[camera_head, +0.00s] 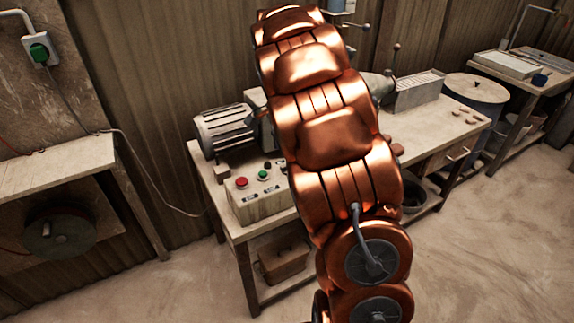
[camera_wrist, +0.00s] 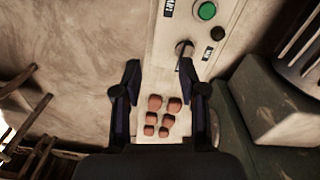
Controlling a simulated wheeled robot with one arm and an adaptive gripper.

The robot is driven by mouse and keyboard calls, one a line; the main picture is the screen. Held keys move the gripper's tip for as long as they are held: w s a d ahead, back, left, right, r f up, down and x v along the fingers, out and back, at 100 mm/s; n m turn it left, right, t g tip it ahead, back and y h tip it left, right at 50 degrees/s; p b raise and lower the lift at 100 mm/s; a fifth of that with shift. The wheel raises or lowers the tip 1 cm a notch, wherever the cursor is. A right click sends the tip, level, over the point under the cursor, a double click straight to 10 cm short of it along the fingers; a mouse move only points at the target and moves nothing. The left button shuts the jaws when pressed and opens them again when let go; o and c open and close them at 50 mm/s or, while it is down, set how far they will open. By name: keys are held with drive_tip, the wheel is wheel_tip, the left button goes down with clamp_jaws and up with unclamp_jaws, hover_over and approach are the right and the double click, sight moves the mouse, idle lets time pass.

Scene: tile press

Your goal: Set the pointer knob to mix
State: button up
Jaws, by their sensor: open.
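The control box (camera_head: 262,204) sits on the front left of the bench, with a red button (camera_head: 241,182) and a green button (camera_head: 263,174) on top. The wrist view shows its pale panel (camera_wrist: 172,42) and the green button (camera_wrist: 207,11). The pointer knob (camera_wrist: 184,48) is a small grey round with a dark bar, just past my right finger; its exact direction is unclear. A small label (camera_wrist: 207,54) beside it seems to read MIX. My gripper (camera_wrist: 158,70) is open and empty, its fingers near the knob but not around it. My arm hides the gripper in the head view.
A small black round (camera_wrist: 219,33) sits beside the green button. Several reddish-brown blocks (camera_wrist: 163,110) lie beyond my fingers. A ribbed motor (camera_head: 224,130) stands behind the control box. A second bench (camera_head: 535,76) is at the far right. Open floor lies in front.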

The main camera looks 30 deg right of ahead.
drive_tip(key=w+d+f+m, duration=0.1)
drive_tip(key=w+d+f, duration=0.1)
drive_tip(key=w+d+f+m, duration=0.1)
drive_tip(key=w+d+f, duration=0.1)
drive_tip(key=w, duration=0.1)
drive_tip(key=shift+d+b, duration=0.15)
drive_tip(key=shift+b, duration=0.15)
drive_tip(key=shift+f+p, duration=0.75)
drive_tip(key=shift+f, duration=3.2)
clamp_jaws()
